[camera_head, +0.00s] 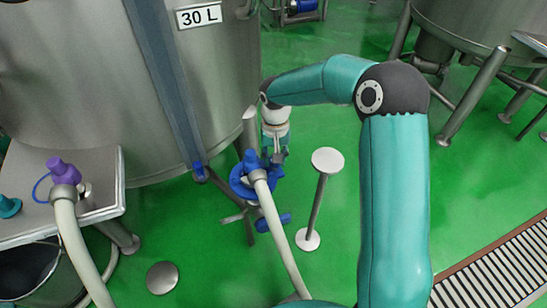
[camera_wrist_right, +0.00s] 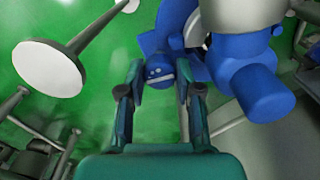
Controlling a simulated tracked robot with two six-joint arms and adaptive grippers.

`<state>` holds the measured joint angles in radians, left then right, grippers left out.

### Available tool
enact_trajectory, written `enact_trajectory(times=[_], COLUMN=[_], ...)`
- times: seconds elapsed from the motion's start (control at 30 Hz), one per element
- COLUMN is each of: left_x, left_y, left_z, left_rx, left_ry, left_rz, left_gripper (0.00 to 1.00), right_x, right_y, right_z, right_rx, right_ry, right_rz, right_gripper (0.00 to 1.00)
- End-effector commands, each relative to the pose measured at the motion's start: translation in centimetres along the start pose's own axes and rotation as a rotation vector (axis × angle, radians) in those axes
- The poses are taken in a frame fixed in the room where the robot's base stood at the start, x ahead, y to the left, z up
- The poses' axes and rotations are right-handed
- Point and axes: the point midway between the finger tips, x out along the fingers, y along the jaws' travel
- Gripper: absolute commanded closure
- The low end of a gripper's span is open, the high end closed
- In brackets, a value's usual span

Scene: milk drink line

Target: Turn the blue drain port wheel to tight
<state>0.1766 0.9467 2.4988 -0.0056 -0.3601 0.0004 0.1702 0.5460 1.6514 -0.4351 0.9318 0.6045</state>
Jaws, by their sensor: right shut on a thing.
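The blue drain port wheel (camera_head: 239,184) is below the big steel tank, at the end of a pale hose. In the right wrist view a blue lobe of the wheel (camera_wrist_right: 158,72) sits between my right gripper's fingers. My right gripper (camera_head: 275,157) reaches down to the wheel's right side and is shut on it. The right gripper (camera_wrist_right: 158,85) fills the lower middle of the wrist view. The hose and its fitting hide part of the wheel. My left gripper is not in view.
A pale hose (camera_head: 273,222) runs down from the port. A round-topped post (camera_head: 327,160) stands just right of the wheel. The tank (camera_head: 220,75) is behind. A steel table (camera_head: 105,170) at left holds a purple hose fitting (camera_head: 63,170). Green floor is open around the post.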

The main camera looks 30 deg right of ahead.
Motion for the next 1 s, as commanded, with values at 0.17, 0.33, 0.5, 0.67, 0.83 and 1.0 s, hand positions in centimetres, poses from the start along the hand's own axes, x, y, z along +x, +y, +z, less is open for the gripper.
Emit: enact_trajectory(times=[0.17,0.33,0.5,0.67,0.83,1.0], left_x=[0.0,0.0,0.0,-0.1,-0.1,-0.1], left_y=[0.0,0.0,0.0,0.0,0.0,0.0], left_z=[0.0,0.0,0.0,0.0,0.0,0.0], left_rx=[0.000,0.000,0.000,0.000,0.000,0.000], left_ry=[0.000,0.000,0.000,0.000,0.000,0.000], left_rz=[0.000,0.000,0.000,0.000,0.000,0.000], left_gripper=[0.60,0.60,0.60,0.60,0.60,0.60], right_x=[-0.3,-0.2,-0.1,-0.4,-2.3,-5.6], right_y=[-0.2,-0.1,-0.1,-0.1,-0.1,-0.1], right_z=[-0.4,-0.3,-0.1,-0.1,-0.2,-0.3], right_rx=[0.001,0.000,-0.001,-0.001,-0.001,0.000], right_ry=[0.015,0.009,0.005,0.005,0.007,0.010], right_rz=[-0.007,-0.005,-0.003,-0.003,-0.003,-0.005], right_gripper=[0.61,0.41,0.41,0.41,0.41,0.41])
